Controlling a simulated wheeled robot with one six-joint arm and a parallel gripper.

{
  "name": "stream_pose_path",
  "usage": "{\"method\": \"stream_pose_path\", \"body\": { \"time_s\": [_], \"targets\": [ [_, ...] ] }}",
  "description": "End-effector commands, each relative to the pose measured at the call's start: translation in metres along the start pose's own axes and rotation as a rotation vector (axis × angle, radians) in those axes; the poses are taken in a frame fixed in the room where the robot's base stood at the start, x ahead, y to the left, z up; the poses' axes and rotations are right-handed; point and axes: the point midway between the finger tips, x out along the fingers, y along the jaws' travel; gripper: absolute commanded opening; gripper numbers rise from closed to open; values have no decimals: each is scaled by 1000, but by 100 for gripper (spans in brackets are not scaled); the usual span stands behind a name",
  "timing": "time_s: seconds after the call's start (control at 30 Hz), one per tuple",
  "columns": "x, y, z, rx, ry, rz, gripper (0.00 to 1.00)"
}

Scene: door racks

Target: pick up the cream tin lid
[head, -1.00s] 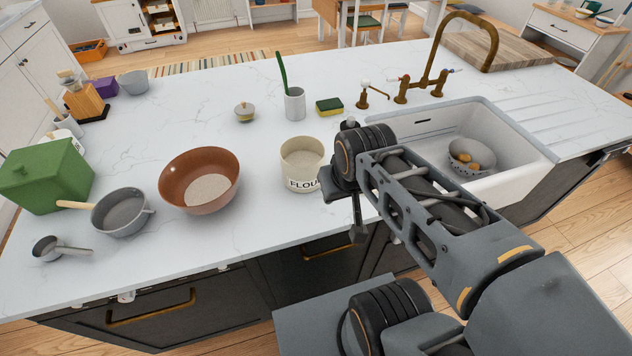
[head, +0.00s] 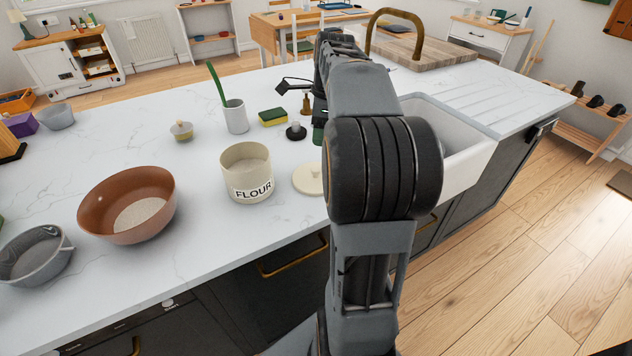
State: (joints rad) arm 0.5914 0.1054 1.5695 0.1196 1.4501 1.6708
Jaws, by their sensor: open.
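The cream tin lid (head: 306,181) lies flat on the white worktop, with a small knob on top. It is just right of the cream tin marked FLOUR (head: 247,175), which stands upright and uncovered. My arm's thick black joint covers the right edge of the lid in this view. My gripper (head: 297,86) shows only in part at the far end of my arm, above the worktop and beyond the lid. It is open and apart from the lid; most of it is hidden by my arm.
A brown bowl (head: 130,207) and a grey pan (head: 35,254) stand left of the tin. A small lidded pot (head: 181,131), a cup (head: 235,117) and a sponge (head: 272,117) stand behind it. The sink (head: 455,150) is to the right. The worktop before the tin is clear.

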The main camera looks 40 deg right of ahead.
Motion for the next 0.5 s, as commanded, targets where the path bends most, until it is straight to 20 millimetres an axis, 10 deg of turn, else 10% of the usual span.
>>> {"method": "stream_pose_path", "body": {
  "time_s": [0.5],
  "targets": [
    [74, -2, -2, 22, -1, 3, 57]
  ]
}}
